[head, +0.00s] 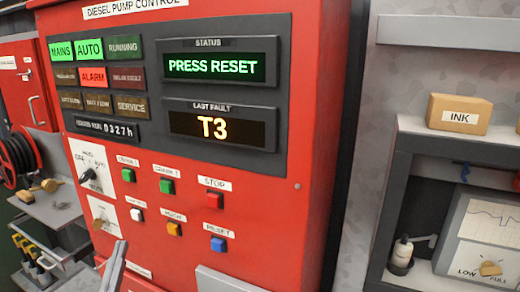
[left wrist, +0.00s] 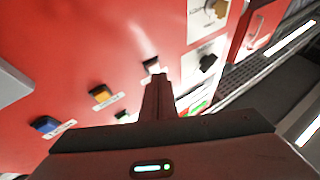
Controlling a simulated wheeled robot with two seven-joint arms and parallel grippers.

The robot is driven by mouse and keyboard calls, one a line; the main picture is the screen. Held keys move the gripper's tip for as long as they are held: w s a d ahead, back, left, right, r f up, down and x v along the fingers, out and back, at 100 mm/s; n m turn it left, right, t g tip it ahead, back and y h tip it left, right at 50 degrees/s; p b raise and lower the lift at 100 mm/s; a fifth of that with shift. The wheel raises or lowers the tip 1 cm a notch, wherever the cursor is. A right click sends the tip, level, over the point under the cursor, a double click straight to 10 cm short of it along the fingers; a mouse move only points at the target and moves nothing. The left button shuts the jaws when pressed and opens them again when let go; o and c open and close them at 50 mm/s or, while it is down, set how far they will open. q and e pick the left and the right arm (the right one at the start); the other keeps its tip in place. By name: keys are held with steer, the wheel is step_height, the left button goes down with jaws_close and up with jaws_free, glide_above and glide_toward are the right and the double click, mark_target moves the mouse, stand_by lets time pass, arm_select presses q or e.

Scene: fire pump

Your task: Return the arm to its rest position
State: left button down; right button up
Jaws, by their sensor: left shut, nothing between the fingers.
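My left gripper (head: 121,246) comes in at the bottom left of the head view, in front of the red pump control panel (head: 262,230). It is shut and empty. In the left wrist view its closed fingertips (left wrist: 157,78) lie just below the white button (left wrist: 150,66) in the picture; I cannot tell whether they touch it. The white button (head: 137,214) shows uncovered in the head view. The status display (head: 215,67) reads PRESS RESET and the last fault display (head: 215,128) reads T3. The MAINS, AUTO and ALARM lamps (head: 92,77) are lit. My right gripper is not in view.
The blue reset button (head: 218,244), orange button (head: 173,228) and selector switch (head: 92,177) stick out near the gripper. A red hose reel (head: 17,160) and a grey shelf (head: 60,208) stand left. An ink box (head: 459,114) sits on a cabinet at right.

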arm_select(q)
steer(key=s+d+f+m+g+h, duration=0.1)
steer(key=s+d+f+g, duration=0.25)
steer(key=f, duration=0.45)
steer(key=s+d+f+m+g+h, duration=0.1)
steer(key=s+d+f+g, duration=0.25)
steer(key=f, duration=0.45)
steer(key=s+d+f+m+g+h, duration=0.1)
steer(key=s+d+f+g, duration=0.25)
steer(key=f, duration=0.35)
steer(key=s+f+g+y, duration=0.1)
steer(key=s+f+g, duration=0.45)
steer(key=s, duration=0.55)
steer(key=s+f+g, duration=0.4)
steer(key=s+f, duration=0.2)
steer(key=s, duration=0.4)
step_height(320, 180, down, 32)
steer(key=s+g+b, duration=0.1)
steer(key=s+b, duration=0.1)
steer(key=b, duration=0.1)
steer(key=s+a+f+g+b, duration=0.1)
steer(key=s+a+f+b, duration=0.1)
steer(key=s+f, duration=1.5)
step_height(320, 180, down, 2)
steer(key=shift+a+f+b, duration=0.15)
steer(key=shift+f+b, duration=0.05)
steer(key=shift+b, duration=0.15)
